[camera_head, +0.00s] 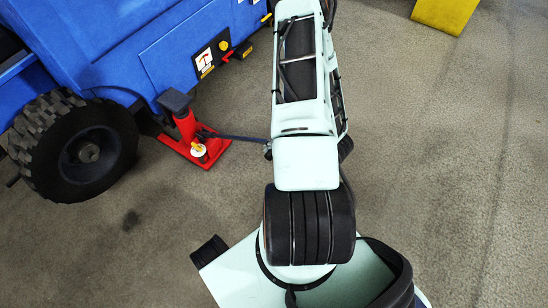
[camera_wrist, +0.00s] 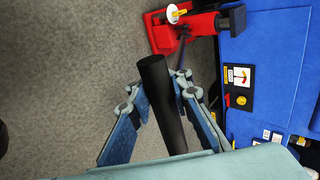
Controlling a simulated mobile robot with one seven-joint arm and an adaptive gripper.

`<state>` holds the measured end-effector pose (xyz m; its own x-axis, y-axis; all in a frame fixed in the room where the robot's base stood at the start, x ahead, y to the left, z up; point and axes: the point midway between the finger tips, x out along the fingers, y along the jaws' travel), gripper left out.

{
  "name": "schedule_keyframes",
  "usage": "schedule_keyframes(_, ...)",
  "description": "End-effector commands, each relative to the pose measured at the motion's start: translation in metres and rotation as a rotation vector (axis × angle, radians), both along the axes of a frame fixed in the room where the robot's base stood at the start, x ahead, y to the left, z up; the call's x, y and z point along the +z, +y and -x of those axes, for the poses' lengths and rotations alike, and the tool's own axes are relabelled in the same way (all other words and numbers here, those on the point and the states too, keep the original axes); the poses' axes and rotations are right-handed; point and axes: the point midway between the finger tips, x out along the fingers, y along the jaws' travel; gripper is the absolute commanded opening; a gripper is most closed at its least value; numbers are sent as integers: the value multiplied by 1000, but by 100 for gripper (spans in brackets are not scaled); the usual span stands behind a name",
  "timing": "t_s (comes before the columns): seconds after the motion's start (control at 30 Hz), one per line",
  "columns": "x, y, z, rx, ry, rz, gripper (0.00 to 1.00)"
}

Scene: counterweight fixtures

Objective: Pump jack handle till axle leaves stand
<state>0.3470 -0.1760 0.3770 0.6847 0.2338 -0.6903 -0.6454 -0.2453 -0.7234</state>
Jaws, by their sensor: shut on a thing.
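A red jack (camera_head: 187,125) stands on the floor beside the blue vehicle (camera_head: 150,50), its dark saddle close to the vehicle's lower edge. It also shows in the wrist view (camera_wrist: 200,24), at the top. Its handle (camera_head: 235,137) runs right from the jack in the head view and disappears behind my arm. In the wrist view, the handle's thick black grip (camera_wrist: 160,100) lies between the blue-padded fingers of my gripper (camera_wrist: 158,88), which is shut on it. My gripper is hidden in the head view. I cannot make out an axle or a stand under the vehicle.
A large black wheel (camera_head: 85,150) is left of the jack. Labels and knobs (camera_head: 212,52) are on the vehicle's side. A yellow block (camera_head: 443,12) lies at the top right. The grey floor (camera_head: 450,150) on the right is clear.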

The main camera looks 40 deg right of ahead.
Motion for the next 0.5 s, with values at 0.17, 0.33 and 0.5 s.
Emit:
schedule_keyframes(0.17, 43, 26, -24, 15, 58, -8, 0)
schedule_keyframes(0.33, 66, 34, -40, 18, 126, 14, 0)
schedule_keyframes(0.5, 71, 36, -46, 14, 164, 24, 0)
